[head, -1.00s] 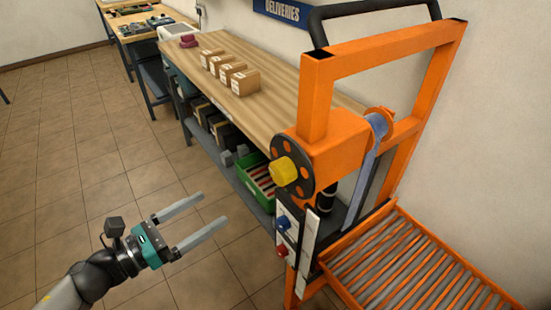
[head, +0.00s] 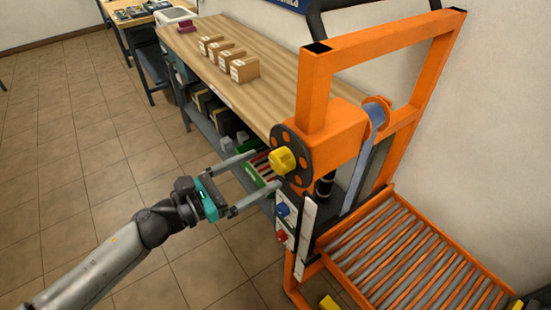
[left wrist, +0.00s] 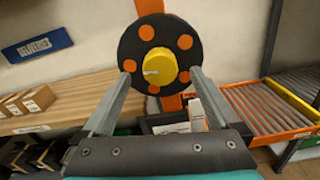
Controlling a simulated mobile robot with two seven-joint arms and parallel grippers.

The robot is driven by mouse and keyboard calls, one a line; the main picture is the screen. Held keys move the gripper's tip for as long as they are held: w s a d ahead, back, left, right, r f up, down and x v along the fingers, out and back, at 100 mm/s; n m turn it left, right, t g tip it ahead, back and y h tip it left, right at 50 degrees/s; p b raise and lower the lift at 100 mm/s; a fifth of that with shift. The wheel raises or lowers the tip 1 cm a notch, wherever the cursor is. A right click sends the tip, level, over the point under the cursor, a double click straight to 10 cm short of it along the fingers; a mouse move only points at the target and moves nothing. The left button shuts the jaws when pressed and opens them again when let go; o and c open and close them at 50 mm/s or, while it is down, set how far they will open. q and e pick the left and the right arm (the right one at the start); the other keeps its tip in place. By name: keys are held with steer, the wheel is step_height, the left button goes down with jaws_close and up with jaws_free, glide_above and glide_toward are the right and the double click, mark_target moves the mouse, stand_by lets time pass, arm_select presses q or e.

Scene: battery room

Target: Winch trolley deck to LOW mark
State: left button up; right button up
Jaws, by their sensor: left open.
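The orange trolley (head: 320,90) stands at the right with its roller deck (head: 400,250) low in front of the wall. On its post is a winch with a black disc with orange spots and a yellow knob (head: 282,160) at its centre. The disc (left wrist: 130,45) and yellow knob (left wrist: 160,68) fill the upper middle of the left wrist view. A blue strap (head: 376,118) runs down from the winch's drum. My left gripper (head: 264,172) is open, its fingers pointing at the knob, one on each side in the wrist view; contact cannot be told. The LOW mark is not readable. My right gripper is not in view.
A wooden bench (head: 230,95) with several small cartons (head: 243,69) stands behind the trolley. A green crate (head: 252,170) sits on its lower shelf. A panel with blue and red sockets (head: 283,225) is below the winch. The tiled floor at left is clear.

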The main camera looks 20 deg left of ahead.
mark_target(275, 163)
arm_select(q)
steer(key=shift+p+x, duration=0.35)
steer(key=shift+x, duration=2.15)
steer(key=shift+c, duration=0.3)
steer(key=c, duration=1.3)
steer(key=shift+n, duration=0.3)
